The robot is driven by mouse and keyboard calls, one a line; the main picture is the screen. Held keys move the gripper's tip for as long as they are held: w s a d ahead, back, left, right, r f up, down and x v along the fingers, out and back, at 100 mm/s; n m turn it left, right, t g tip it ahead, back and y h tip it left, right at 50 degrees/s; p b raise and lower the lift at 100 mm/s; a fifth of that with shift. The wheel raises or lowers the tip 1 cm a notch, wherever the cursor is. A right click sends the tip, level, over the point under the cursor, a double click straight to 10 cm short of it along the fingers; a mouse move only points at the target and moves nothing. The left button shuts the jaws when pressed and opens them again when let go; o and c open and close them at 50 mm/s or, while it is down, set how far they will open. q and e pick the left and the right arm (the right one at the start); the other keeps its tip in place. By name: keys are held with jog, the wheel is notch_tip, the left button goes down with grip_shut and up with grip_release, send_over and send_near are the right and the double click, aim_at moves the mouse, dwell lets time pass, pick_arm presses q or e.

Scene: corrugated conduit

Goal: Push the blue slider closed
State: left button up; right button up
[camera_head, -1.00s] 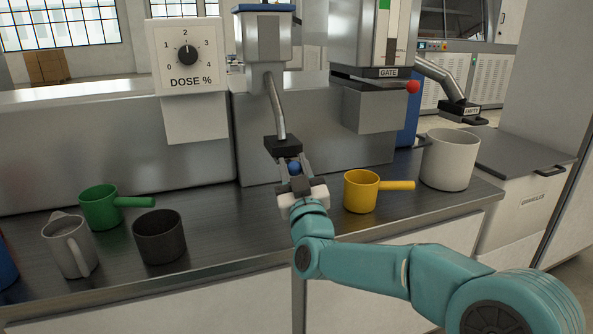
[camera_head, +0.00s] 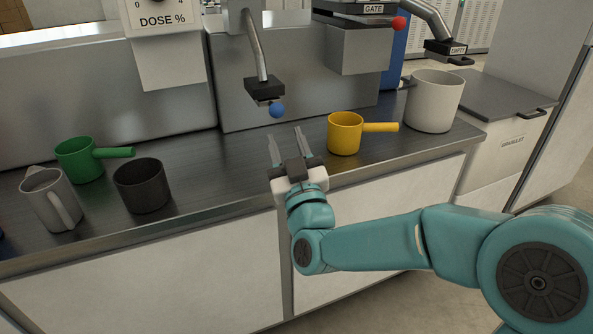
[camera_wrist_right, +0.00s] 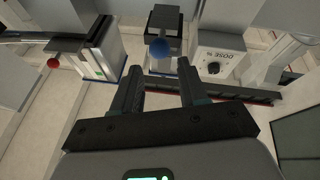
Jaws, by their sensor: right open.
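The blue slider shows as a blue ball knob (camera_head: 277,110) at the front edge of a black block (camera_head: 264,88), under the end of a bent grey spout (camera_head: 256,48). The knob also shows in the right wrist view (camera_wrist_right: 159,48), just beyond and between the fingertips. My right gripper (camera_head: 286,136) is open and empty, in front of and below the knob in the head view, apart from it. Its two fingers (camera_wrist_right: 160,67) point toward the knob in the wrist view. I cannot tell how far the slider is open. My left gripper is not in view.
A yellow handled cup (camera_head: 344,134) stands right of the gripper. A large pale pot (camera_head: 434,101) is farther right. A green cup (camera_head: 80,160), a dark cup (camera_head: 142,187) and a grey jug (camera_head: 48,200) stand left. A red knob (camera_head: 398,23) is on the gate unit.

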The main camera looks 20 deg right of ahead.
jog(key=v, duration=0.7)
jog(key=shift+s+d, duration=0.1)
jog(key=shift+d, duration=0.05)
notch_tip(320, 180, down, 19)
jog(key=w+d+g, duration=0.3)
jog(key=g, duration=0.2)
jog(key=s+a+f+g+y, duration=0.1)
jog(key=s+f+g, duration=0.3)
jog(key=f, duration=0.6)
jog(key=s+a+f+g+y, duration=0.1)
jog(key=s+f+g+y, duration=0.15)
jog(key=f, duration=0.65)
jog(key=s+a+f+m+g+y, duration=0.1)
jog(key=s+a+f+m+g, duration=0.15)
jog(key=s+f+g, duration=0.45)
jog(key=s+a+f+m+g+y, duration=0.1)
jog(key=s+a+f+g, duration=0.25)
jog(key=s, duration=0.75)
notch_tip(320, 180, up, 29)
jog(key=s+a+p, duration=0.1)
jog(key=p, duration=2.9)
jog(key=shift+r, duration=0.2)
